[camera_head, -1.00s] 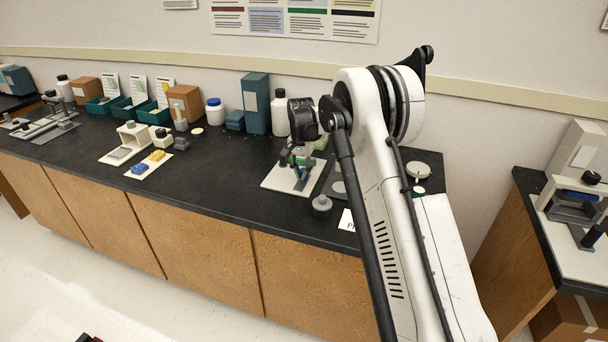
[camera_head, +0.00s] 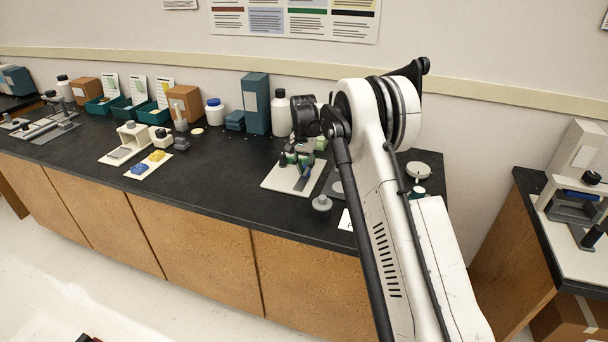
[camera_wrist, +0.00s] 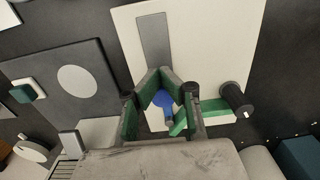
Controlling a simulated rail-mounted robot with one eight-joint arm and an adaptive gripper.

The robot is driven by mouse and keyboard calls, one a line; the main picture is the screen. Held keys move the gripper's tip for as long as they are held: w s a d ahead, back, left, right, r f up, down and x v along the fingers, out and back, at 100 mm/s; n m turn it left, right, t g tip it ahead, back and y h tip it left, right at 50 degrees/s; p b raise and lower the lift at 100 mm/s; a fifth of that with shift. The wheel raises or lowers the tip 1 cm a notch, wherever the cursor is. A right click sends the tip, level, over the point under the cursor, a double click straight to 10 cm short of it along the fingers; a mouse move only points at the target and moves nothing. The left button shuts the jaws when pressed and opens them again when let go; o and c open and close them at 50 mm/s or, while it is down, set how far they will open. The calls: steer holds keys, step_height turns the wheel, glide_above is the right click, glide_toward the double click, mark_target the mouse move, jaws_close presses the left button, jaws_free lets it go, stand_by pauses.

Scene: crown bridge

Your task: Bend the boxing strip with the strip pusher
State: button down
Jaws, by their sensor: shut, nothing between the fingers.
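A white board (camera_head: 278,181) lies on the black counter below my gripper (camera_head: 295,160), and it fills the middle of the wrist view (camera_wrist: 205,35). A flat grey strip (camera_wrist: 153,45) lies on it. A blue part (camera_wrist: 164,98) with a rounded head shows between my finger links. A green bar (camera_wrist: 213,106) with a black cylindrical knob (camera_wrist: 235,97) is at the board's right side. I cannot tell for sure which part is the boxing strip and which the pusher. My gripper (camera_wrist: 167,73) is shut and empty, its fingertips over the board by the grey strip's near end.
A dark plate with a pale disc (camera_wrist: 78,79) lies left of the board in the wrist view. A grey weight-like piece (camera_head: 321,204) stands near the counter's front edge. A white bottle (camera_head: 281,113) and a blue-grey box (camera_head: 256,104) stand behind.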

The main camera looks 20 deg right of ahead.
steer(key=shift+w+d, duration=0.35)
steer(key=shift+w, duration=0.15)
steer(key=shift+s+a, duration=0.15)
steer(key=shift+s+a+b, duration=0.35)
steer(key=shift+s, duration=0.15)
step_height(320, 180, up, 7)
steer(key=p, duration=0.2)
stand_by(0.7)
steer(key=shift+r, duration=0.1)
